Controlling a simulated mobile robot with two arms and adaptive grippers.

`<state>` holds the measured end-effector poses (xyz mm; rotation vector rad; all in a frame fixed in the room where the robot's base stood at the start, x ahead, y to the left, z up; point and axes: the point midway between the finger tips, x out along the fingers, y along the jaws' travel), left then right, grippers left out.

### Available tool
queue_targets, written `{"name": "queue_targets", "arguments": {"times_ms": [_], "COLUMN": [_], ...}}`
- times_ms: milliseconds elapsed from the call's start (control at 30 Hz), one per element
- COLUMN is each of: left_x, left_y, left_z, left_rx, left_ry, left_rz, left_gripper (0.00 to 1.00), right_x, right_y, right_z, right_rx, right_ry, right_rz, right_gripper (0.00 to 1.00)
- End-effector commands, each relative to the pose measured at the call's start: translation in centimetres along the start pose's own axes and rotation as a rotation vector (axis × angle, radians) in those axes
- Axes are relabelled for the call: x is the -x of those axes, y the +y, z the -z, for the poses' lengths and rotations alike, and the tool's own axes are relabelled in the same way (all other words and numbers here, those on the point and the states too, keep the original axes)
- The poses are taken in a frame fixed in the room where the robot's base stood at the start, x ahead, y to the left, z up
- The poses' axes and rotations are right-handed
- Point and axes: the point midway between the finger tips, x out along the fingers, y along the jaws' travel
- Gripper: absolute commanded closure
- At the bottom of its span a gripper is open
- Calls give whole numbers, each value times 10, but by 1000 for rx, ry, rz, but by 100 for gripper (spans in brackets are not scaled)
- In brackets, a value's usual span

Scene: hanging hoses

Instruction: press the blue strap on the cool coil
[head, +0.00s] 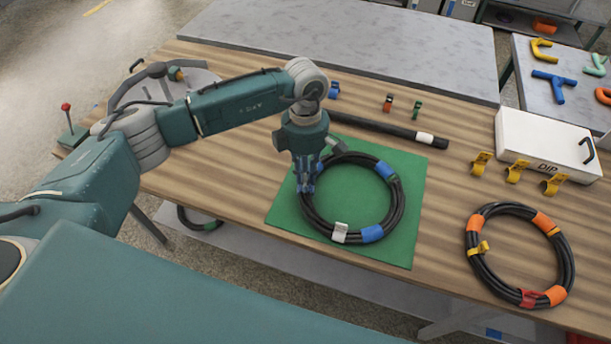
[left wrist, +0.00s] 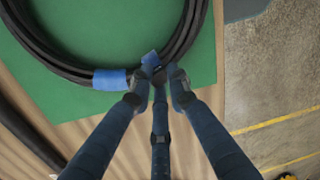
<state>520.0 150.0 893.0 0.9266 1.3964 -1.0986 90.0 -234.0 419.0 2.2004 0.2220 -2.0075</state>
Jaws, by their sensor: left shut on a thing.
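The coil with blue straps (head: 304,213) is a black hose ring lying on a green mat (head: 408,235). It has blue bands at upper right (head: 385,170) and bottom (head: 372,233), plus a white tag (head: 340,232). My left gripper (head: 306,188) points down at the coil's left side. In the left wrist view its fingers (left wrist: 156,86) are closed in around a blue strap (left wrist: 150,63) at the hose's edge. Another blue band (left wrist: 110,79) sits beside it on the hose. The fingers partly hide the held strap. My right gripper is not in view.
A coil with orange bands (head: 475,265) lies at right, near a white box (head: 535,150) and several yellow clips (head: 480,163). A black tube (head: 390,131) lies behind the mat. A blue clip (head: 334,90) and small orange and green clips stand farther back.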

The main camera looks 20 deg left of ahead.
Motion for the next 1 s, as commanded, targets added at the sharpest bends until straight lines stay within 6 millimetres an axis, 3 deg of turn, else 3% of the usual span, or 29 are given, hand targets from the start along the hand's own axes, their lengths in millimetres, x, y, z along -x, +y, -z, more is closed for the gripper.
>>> {"name": "queue_targets", "arguments": {"times_ms": [800, 833, 900, 933, 1000], "left_x": [-9, -9, -9, -9, -9], "left_y": [1, 1, 1, 1, 1], "left_z": [0, 0, 0, 0, 0], "left_rx": [0, 0, 0, 0, 0], "left_ry": [0, 0, 0, 0, 0], "left_rz": [0, 0, 0, 0, 0], "left_gripper": [100, 82, 68, 62, 62], "right_x": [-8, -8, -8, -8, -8], "right_y": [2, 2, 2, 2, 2], "right_z": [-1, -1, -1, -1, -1], "right_rx": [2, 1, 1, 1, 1], "right_ry": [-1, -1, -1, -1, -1], "right_rz": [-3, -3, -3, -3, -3], "right_gripper": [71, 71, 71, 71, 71]}}
